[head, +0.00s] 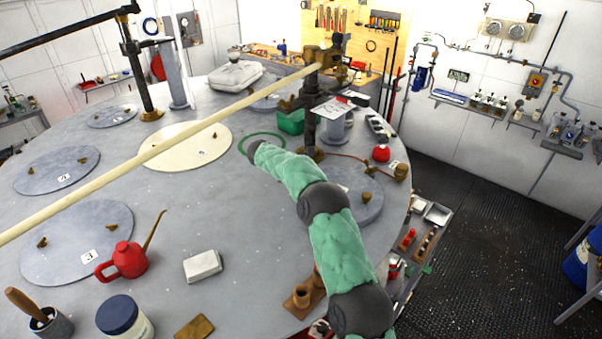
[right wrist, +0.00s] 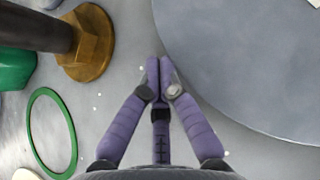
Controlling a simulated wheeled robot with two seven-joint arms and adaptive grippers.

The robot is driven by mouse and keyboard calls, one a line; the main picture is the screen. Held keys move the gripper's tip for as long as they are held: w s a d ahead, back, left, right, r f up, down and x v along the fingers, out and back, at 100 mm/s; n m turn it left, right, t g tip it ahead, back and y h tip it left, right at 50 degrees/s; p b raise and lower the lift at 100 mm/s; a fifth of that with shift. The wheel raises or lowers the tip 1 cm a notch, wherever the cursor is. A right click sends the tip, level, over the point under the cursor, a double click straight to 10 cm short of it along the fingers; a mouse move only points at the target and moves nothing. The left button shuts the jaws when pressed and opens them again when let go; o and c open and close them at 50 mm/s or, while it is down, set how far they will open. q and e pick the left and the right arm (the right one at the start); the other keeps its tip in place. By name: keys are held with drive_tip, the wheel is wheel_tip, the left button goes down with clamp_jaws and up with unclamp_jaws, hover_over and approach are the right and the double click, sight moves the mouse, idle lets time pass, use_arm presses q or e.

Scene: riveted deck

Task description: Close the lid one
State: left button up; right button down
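Several round grey lids lie on the big round deck (head: 150,230). The one marked 3 (head: 70,232) is at the left front, and the one marked 4 (head: 45,165) lies behind it. Another grey disc (head: 366,205) at the right is partly covered by my green-sleeved right arm; I cannot read a 1 on any lid. In the right wrist view my right gripper (right wrist: 159,75) has its purple fingertips together with nothing between them. They are beside the edge of a large grey disc (right wrist: 250,60). My right gripper is hidden in the head view. My left gripper is not in view.
A long cream pole (head: 160,150) crosses above the deck to a dark post (head: 309,115). A green ring (head: 262,143) lies by the post's brass base (right wrist: 90,45). A red oil can (head: 127,262), a white block (head: 202,266) and a jar (head: 122,316) stand at the front.

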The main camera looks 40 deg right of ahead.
idle(0.5)
